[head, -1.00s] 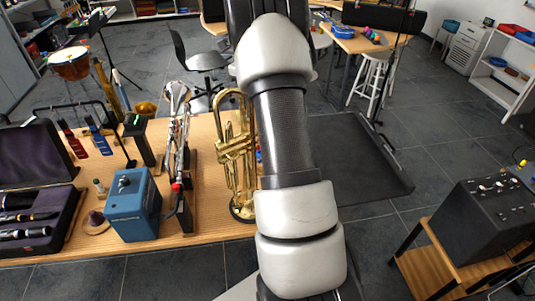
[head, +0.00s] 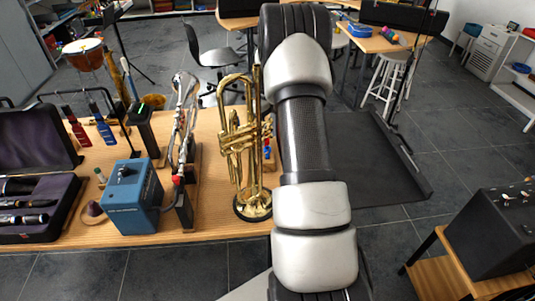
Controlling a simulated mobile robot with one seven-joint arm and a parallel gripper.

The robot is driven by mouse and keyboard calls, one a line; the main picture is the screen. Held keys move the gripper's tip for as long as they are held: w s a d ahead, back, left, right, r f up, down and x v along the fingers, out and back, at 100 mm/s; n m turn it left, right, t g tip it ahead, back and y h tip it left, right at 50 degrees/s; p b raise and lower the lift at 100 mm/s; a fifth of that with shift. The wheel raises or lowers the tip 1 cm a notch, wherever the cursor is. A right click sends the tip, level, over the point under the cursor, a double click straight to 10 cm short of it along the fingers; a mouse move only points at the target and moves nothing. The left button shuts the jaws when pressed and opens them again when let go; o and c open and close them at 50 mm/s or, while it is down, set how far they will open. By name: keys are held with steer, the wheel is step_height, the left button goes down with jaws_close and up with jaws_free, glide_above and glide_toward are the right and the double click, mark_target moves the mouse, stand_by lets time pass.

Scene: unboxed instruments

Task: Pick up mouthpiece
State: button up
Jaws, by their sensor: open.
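I cannot make out a mouthpiece for certain. A small dark purple cone-shaped piece (head: 93,211) sits on a round wooden base on the table, left of a blue box with a knob (head: 133,198). A small pale bottle-like item (head: 101,177) stands behind it. A brass trumpet (head: 238,140) stands upright on a dark round base at the table's right end. My arm runs up the middle of the head view, just right of the trumpet. My gripper is out of view.
The wooden table (head: 220,226) also holds an open instrument case (head: 62,215), a silver instrument on a stand (head: 184,130) and red and blue packages on a rack (head: 104,131). A dark box (head: 497,232) on a wooden stand is at right. Floor is clear between.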

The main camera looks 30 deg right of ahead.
mark_target(267, 148)
step_height(267, 148, down, 6)
steer(key=shift+r, duration=0.15)
jaws_close()
stand_by(0.3)
